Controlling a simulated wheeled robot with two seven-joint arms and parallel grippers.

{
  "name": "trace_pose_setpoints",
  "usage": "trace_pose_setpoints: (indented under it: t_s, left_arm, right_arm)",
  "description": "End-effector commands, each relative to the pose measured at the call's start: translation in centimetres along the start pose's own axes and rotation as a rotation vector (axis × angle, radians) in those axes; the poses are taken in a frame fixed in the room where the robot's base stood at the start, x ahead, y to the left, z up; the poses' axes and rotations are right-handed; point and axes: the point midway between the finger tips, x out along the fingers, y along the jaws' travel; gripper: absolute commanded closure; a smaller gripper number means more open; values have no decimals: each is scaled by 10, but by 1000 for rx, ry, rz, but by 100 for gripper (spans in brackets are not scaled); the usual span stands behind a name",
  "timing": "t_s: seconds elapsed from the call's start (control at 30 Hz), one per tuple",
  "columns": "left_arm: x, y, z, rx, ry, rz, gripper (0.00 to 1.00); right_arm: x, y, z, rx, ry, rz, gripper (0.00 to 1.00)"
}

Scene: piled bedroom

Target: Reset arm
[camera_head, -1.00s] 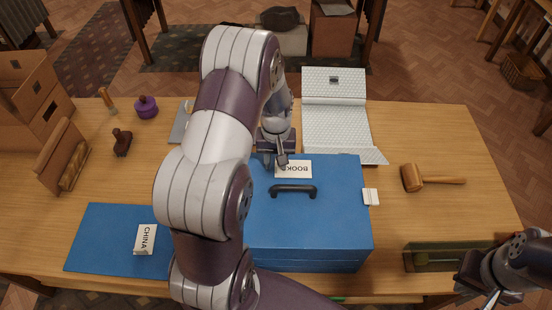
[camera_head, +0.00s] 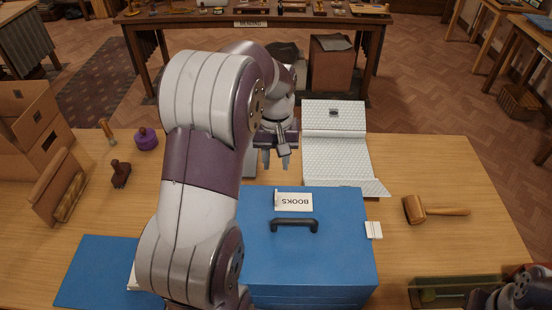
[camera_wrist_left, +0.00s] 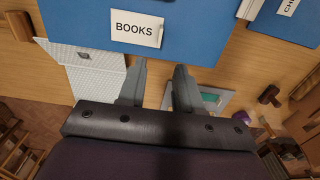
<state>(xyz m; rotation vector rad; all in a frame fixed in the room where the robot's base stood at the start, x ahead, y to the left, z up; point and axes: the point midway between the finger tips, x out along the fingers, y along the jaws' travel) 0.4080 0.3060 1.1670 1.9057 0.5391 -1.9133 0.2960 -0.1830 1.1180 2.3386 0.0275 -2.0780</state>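My left arm reaches in from the bottom left of the head view. Its gripper (camera_head: 276,160) is raised over the table behind the blue box (camera_head: 335,235). The fingers are apart, with nothing between them; the left wrist view also shows the open, empty fingers (camera_wrist_left: 160,85). A white card reading BOOKS (camera_head: 294,202) lies on the box lid behind the black handle, apart from the gripper. It also shows in the left wrist view (camera_wrist_left: 138,28). My right arm (camera_head: 515,292) shows at the lower right corner; its fingertips are not visible.
A white textured folded panel (camera_head: 337,150) stands behind the box. A wooden mallet (camera_head: 430,209), a small white card (camera_head: 374,230) and a green tray (camera_head: 455,283) are at right.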

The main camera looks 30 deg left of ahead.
Motion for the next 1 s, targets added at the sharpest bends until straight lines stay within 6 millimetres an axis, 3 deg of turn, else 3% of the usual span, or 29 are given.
trace_pose_setpoints:
  t_s: [0.4, 0.47, 0.57, 0.8, 0.87, 1.0]
  left_arm:
    - [1, 1, -5, 23, 25, 6, 66]
    - [12, 0, -1, 61, 47, 10, 66]
    - [33, 7, 30, 170, 80, 16, 66]
    - [62, 33, 139, 489, 117, 30, 66]
    - [64, 37, 157, 538, 111, 31, 66]
    - [60, 45, 159, 573, 123, 37, 66]
  right_arm:
    - [0, 0, 0, 0, 0, 0, 100]
    - [0, 0, 0, 0, 0, 0, 100]
    - [2, 0, 0, 0, 0, 0, 100]
    - [10, 0, 1, 0, 0, 0, 100]
    - [11, 0, 1, 0, 0, 0, 100]
    - [11, 0, 1, 0, 0, 0, 100]
